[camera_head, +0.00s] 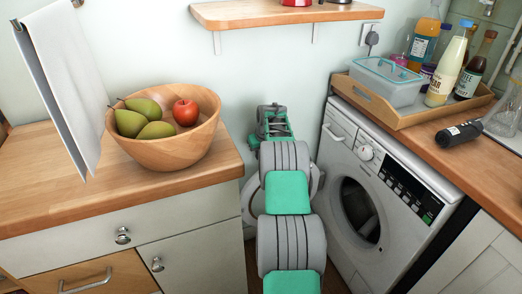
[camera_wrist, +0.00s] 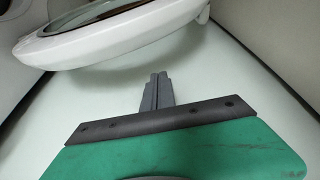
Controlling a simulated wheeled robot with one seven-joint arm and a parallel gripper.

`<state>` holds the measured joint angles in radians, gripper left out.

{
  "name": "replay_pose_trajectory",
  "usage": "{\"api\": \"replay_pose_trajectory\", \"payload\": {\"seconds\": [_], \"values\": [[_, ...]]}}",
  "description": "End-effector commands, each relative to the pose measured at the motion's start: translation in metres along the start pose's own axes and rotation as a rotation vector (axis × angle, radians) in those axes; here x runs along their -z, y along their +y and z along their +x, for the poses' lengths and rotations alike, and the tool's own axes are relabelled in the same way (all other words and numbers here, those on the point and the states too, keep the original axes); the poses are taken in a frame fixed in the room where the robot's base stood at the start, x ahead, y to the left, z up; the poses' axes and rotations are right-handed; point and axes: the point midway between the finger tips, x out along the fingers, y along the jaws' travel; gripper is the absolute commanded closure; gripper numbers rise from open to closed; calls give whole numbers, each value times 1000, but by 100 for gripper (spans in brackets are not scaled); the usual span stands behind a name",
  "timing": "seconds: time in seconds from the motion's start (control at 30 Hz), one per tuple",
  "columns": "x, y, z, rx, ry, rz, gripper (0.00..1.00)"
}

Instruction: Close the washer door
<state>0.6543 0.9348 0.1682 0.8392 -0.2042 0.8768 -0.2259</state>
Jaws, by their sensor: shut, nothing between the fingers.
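The white front-loading washer (camera_head: 385,185) stands under the right counter. Its round dark opening (camera_head: 360,210) is uncovered, so the door is open. Parts of the pale round door (camera_head: 318,180) appear to show beside my arm in the head view, with my arm hiding the rest. In the wrist view the white rim of the door (camera_wrist: 130,45) spans the upper part, tilted, with part of its glass at the top edge. My gripper (camera_wrist: 158,78) is shut and empty, its fingertips just below the rim in the picture. I cannot tell whether they touch it.
My arm fills the narrow gap between the left cabinet (camera_head: 70,235) and the washer. A wooden fruit bowl (camera_head: 165,155) stands on the left counter. A tray (camera_head: 410,118) with bottles and a tub sits above the washer. A shelf (camera_head: 285,14) hangs on the wall.

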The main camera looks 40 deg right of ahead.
Motion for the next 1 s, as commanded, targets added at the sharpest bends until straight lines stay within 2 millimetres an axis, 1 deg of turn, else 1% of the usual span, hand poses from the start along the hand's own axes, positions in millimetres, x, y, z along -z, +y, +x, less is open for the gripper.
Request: {"api": "replay_pose_trajectory", "payload": {"seconds": [0.03, 0.07, 0.1, 0.2, 0.3, 0.43, 0.87, 1.0], "values": [[-1, 0, 10, 1, -2, 0, 100], [-1, 0, 15, 1, -1, 0, 100], [-3, 0, 11, -1, 1, 1, 100], [-16, 0, 5, 0, 0, 2, 100], [-27, 0, 2, 0, -1, 2, 100], [-36, 0, 0, 0, -1, 1, 100], [-39, 0, -2, 1, -1, -1, 100], [-47, 4, -5, 6, -2, -14, 100]]}}
